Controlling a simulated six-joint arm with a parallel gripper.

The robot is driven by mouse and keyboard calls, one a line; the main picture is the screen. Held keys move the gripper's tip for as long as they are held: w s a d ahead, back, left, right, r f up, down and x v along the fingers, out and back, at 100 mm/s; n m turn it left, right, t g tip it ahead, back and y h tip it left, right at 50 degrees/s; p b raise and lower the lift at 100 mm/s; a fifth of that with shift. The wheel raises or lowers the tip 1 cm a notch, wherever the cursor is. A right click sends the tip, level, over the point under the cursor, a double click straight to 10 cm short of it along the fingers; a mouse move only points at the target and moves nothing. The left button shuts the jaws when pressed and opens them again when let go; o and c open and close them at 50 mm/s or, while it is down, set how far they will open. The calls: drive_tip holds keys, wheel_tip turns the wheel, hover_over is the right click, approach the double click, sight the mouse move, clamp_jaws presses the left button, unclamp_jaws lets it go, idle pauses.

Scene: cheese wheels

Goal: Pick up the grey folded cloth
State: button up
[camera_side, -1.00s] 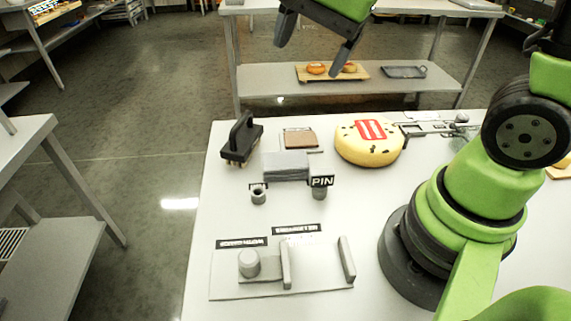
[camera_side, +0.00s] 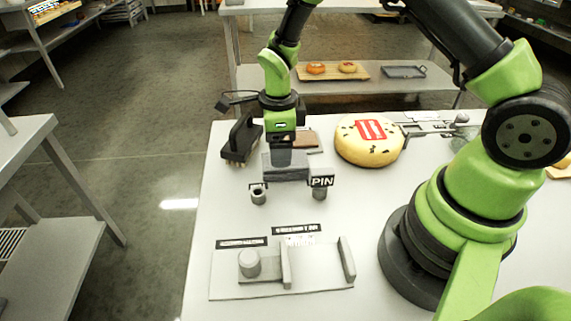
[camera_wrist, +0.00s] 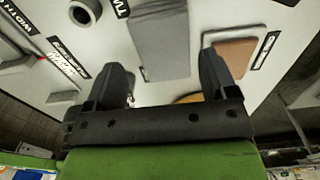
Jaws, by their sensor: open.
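The grey folded cloth (camera_side: 285,174) lies on the white table, its far part hidden behind my gripper. In the wrist view the cloth (camera_wrist: 160,35) is a grey block lying between the lines of my two fingers. My gripper (camera_side: 283,148) points down over the cloth, low and close to it. In the wrist view my gripper (camera_wrist: 164,66) has its fingers wide apart with nothing held. I cannot tell whether the fingertips touch the cloth.
A black-handled brush (camera_side: 240,140) stands just left of the cloth. A brown block (camera_side: 306,140) is behind it, a yellow cheese wheel (camera_side: 362,152) to the right. Small posts, one by a PIN label (camera_side: 321,181), stand in front. A grey fixture (camera_side: 265,290) is nearer.

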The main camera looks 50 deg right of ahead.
wheel_tip(320, 180, down, 5)
drive_tip(key=shift+w+d+f, duration=0.1)
drive_tip(key=shift+w, duration=0.05)
drive_tip(key=c, duration=0.7)
wheel_tip(320, 180, up, 10)
drive_tip(key=shift+r, duration=0.1)
idle(0.4)
